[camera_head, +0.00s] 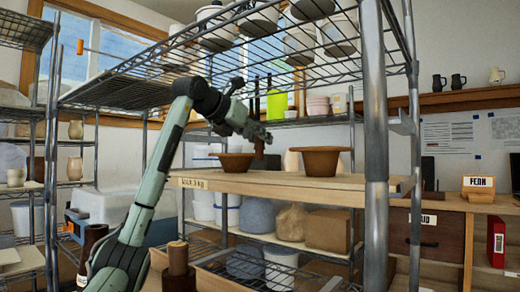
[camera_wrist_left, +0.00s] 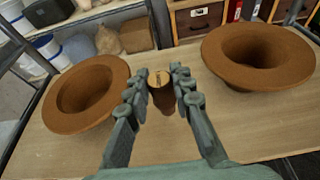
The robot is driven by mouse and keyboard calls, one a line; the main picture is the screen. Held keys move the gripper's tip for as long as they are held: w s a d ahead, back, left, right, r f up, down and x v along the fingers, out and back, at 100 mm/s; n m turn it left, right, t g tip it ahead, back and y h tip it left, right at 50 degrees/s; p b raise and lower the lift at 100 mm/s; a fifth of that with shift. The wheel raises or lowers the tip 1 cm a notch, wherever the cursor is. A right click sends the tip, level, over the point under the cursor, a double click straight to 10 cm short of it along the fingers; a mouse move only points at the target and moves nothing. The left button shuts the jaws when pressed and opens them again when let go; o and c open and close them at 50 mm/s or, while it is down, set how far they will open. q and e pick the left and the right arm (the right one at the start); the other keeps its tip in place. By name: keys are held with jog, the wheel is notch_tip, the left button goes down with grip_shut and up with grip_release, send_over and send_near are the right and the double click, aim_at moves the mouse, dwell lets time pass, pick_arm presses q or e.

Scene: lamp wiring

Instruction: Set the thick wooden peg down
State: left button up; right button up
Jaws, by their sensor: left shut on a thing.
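The thick wooden peg (camera_head: 259,150) is brown and looks upright in the head view. In the left wrist view the peg (camera_wrist_left: 161,92) stands between the fingers, its lighter round end facing the camera. My left gripper (camera_head: 255,133) is shut on it, over the wooden shelf board (camera_head: 300,187) and between two brown flared bowls. The fingers of my left gripper (camera_wrist_left: 160,85) press on both sides of the peg. The peg's lower end is partly hidden, so I cannot tell whether it touches the board. My right gripper is not in view.
The left bowl (camera_head: 235,163) and right bowl (camera_head: 320,160) flank the peg on the board, with bare wood around them. A wire shelf (camera_head: 300,55) hangs above, and a metal post (camera_head: 376,150) stands at the front right. Brown cylinders (camera_head: 178,262) are at the lower left.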

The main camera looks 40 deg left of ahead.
aim_at(256, 148)
pick_arm(q)
jog(key=shift+w+f, duration=0.15)
jog(key=shift+f, duration=0.75)
jog(key=shift+w+f, duration=0.1)
jog(key=shift+f, duration=0.75)
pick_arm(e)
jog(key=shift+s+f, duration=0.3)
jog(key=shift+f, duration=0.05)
pick_arm(q)
jog(key=shift+f, duration=0.1)
jog(key=o, duration=0.9)
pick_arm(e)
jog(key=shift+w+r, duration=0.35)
pick_arm(q)
jog(key=v, duration=1.2)
jog(key=shift+b, duration=0.4)
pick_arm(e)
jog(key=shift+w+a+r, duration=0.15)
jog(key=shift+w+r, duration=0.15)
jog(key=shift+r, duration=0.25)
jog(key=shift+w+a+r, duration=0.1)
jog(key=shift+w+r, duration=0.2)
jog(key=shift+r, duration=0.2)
pick_arm(q)
jog(key=shift+d, duration=0.1)
